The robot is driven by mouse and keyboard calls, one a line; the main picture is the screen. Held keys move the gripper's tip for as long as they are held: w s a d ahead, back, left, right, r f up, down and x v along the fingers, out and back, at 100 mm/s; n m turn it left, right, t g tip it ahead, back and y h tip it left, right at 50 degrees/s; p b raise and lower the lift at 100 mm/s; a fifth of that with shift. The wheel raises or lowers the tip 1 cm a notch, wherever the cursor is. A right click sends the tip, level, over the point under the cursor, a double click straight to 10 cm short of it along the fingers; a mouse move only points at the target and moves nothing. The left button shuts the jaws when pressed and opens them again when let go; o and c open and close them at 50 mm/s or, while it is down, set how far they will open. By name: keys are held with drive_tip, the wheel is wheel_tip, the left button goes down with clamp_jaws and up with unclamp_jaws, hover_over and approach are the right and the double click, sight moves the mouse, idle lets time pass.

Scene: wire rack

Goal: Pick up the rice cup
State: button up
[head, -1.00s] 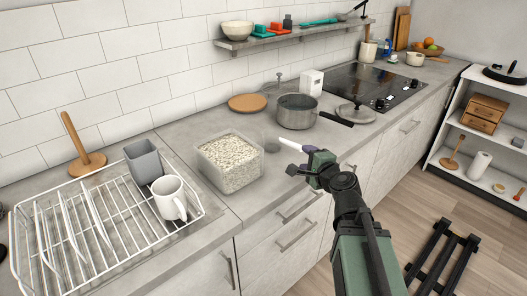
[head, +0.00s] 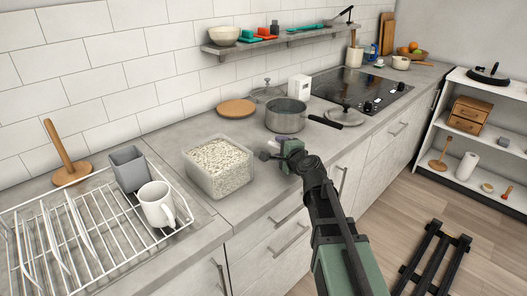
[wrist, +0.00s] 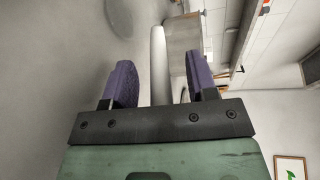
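The rice cup (head: 274,144) is small in the head view, on the grey counter right of the clear rice container (head: 218,168). Only a small pale part shows beside my gripper (head: 277,152); the rest is hard to make out. In the wrist view a long white piece, which looks like the cup's handle (wrist: 158,65), stands between the two purple fingers of my gripper (wrist: 160,82). The fingers are apart, with a visible gap on each side of the handle. I cannot tell how high the fingers are above the counter.
A grey pot (head: 285,116) with a black handle stands just behind my gripper. A round wooden board (head: 236,107) lies left of it.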

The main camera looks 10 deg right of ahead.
clamp_jaws()
wheel_tip(320, 180, up, 20)
drive_tip(key=p, duration=2)
